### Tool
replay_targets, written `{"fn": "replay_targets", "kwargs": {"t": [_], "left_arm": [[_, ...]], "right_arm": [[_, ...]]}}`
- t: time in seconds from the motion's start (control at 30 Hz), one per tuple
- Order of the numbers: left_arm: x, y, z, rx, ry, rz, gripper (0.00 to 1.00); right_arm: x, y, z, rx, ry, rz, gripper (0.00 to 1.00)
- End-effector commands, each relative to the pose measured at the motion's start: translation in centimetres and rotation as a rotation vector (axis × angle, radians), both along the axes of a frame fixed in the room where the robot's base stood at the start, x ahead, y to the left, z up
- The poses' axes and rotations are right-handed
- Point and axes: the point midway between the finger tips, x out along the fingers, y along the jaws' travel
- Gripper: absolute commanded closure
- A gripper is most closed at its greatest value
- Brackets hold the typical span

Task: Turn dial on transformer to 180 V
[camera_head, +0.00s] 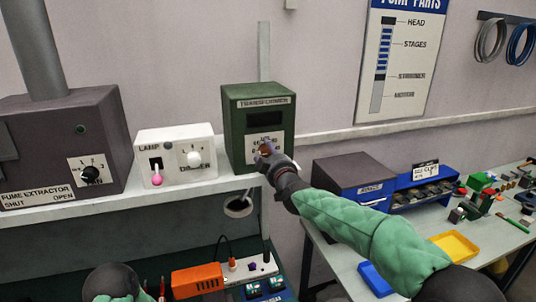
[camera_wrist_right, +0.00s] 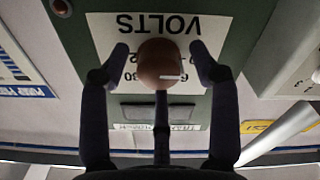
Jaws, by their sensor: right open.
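The green transformer box (camera_head: 238,128) stands on the shelf, with a dark display window that shows no readable figure. Its brown round dial (camera_wrist_right: 160,58) appears upside down in the right wrist view, over a white plate marked VOLTS (camera_wrist_right: 158,24). A white pointer line on the dial points to the picture's right, near a partly covered figure. Several scale figures are hidden by the dial and fingers. My right gripper (camera_head: 266,153) is open, its fingers on both sides of the dial; contact cannot be told. My left arm shows only at the bottom left; its gripper is not visible.
Left of the transformer are a lamp dimmer box (camera_head: 176,156) and a fume extractor box (camera_head: 62,146). A grey drawer box (camera_head: 352,176), blue parts bins (camera_head: 425,190) and a yellow tray (camera_head: 453,245) are on the right bench. An orange block (camera_head: 197,280) sits below the shelf.

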Motion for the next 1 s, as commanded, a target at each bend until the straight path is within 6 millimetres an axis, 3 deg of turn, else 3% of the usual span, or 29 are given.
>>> {"fn": "replay_targets", "kwargs": {"t": [0.13,0.3,0.33,0.67,1.0], "left_arm": [[0.0,0.0,0.0,0.0,0.0,0.0,0.6],[0.0,0.0,0.0,0.0,0.0,0.0,0.6],[0.0,0.0,0.0,0.0,0.0,0.0,0.6],[0.0,0.0,-0.2,0.0,0.0,0.0,0.6],[0.0,0.0,-1.2,0.0,0.0,0.0,0.6]], "right_arm": [[0.0,0.0,0.0,0.0,0.0,0.0,0.41],[0.0,0.0,0.0,0.0,0.0,0.0,0.89],[0.0,0.0,0.0,0.0,-0.001,0.001,0.94],[0.0,0.0,0.1,0.023,0.005,0.0,0.94],[-0.1,-0.1,0.2,0.208,0.062,0.0,0.94]]}}
